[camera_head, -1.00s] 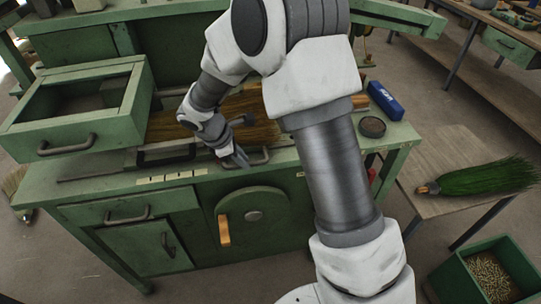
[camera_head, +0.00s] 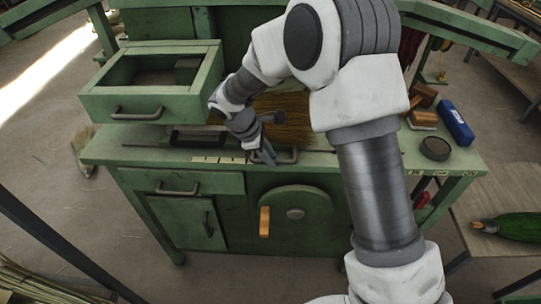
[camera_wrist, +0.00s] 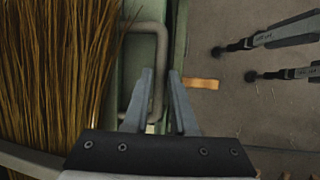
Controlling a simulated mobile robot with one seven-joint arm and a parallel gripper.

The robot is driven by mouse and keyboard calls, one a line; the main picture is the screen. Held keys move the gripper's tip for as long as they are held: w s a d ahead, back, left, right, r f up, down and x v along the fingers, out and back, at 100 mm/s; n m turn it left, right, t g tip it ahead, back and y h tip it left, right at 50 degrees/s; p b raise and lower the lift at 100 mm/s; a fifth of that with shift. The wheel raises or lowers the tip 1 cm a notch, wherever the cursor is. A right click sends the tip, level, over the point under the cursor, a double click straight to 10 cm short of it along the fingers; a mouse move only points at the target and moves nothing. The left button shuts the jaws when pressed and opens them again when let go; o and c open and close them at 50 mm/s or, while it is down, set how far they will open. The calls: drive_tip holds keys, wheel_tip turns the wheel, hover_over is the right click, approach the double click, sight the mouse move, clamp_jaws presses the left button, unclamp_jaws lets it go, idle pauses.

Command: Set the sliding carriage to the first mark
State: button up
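A grey metal handle (camera_head: 287,158) stands at the bench's front edge, in front of broom bristles; I take it as the carriage's handle. In the wrist view the handle (camera_wrist: 159,62) shows as a bent bar, with one stretch between my fingertips. My gripper (camera_head: 266,157) is open at the handle's left end; it also shows in the wrist view (camera_wrist: 160,72). I cannot tell whether the fingers touch the bar. Pale mark labels (camera_head: 218,159) line the front edge to the left. A dark rail part (camera_head: 197,138) lies behind them. My arm hides part of the bench.
An open green drawer box (camera_head: 150,92) juts out at the left. A blue box (camera_head: 456,122) and a dark round tin (camera_head: 435,148) sit on the bench at the right.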

drive_tip(key=o, duration=0.3)
drive_tip(key=p+v, duration=0.1)
drive_tip(key=v, duration=1.6)
drive_tip(key=shift+r, duration=0.25)
drive_tip(key=s+d+r+m+y, duration=0.1)
drive_tip(key=s+d+r+m, duration=0.3)
drive_tip(key=d, duration=0.4)
drive_tip(key=s+d+r+m+y, duration=0.1)
drive_tip(key=s+d+r+m, duration=0.35)
drive_tip(key=d, duration=0.35)
drive_tip(key=s+d+m+t+y, duration=0.2)
drive_tip(key=s+d+m+t, duration=0.1)
drive_tip(key=s+d+m, duration=0.6)
drive_tip(key=s, duration=0.3)
drive_tip(key=shift+y, duration=0.3)
